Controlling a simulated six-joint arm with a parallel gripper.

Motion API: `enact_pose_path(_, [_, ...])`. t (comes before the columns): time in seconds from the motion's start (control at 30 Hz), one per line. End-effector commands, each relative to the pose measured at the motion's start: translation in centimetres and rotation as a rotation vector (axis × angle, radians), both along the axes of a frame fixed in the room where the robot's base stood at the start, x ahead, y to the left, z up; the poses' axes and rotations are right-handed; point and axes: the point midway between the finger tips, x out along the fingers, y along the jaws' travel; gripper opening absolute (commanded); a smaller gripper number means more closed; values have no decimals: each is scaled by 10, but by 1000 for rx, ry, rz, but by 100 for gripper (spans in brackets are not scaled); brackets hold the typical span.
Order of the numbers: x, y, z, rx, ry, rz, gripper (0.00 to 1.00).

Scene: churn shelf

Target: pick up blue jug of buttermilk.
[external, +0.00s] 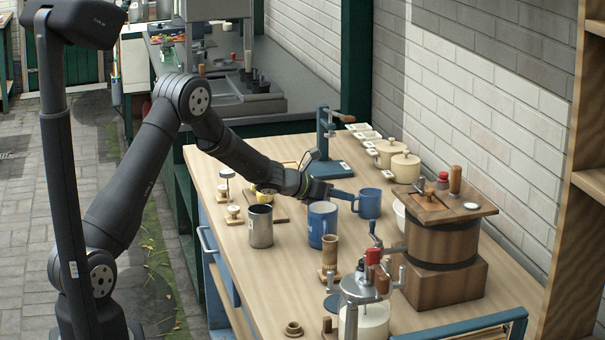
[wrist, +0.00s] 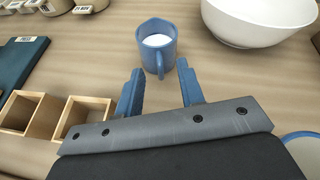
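A blue jug (external: 368,204) stands upright on the wooden table, just beyond my fingertips. In the wrist view this blue jug (wrist: 157,38) holds white liquid, and its handle faces me. My gripper (wrist: 160,72) is open and empty, its blue fingers pointing at the jug with the handle end about between the tips. In the external view my gripper (external: 343,194) is low over the table, left of the jug. I cannot read a label on either jug.
A white bowl (wrist: 258,18) stands right of the jug, close to the wooden churn (external: 442,240). A metal cup (external: 260,226) and a wooden cylinder (external: 329,252) stand nearer. A wooden box (wrist: 55,115) lies left of my fingers. A blue press (external: 325,150) stands behind.

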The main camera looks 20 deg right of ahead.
Motion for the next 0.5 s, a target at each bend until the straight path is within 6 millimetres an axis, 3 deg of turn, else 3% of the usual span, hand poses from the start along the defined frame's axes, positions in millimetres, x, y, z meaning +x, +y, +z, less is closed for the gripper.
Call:
enact_pose_path(0.2, [3, -28, -12, 1, 1, -1, 35])
enact_pose_path(0.5, [4, -33, -13, 0, 1, 0, 35])
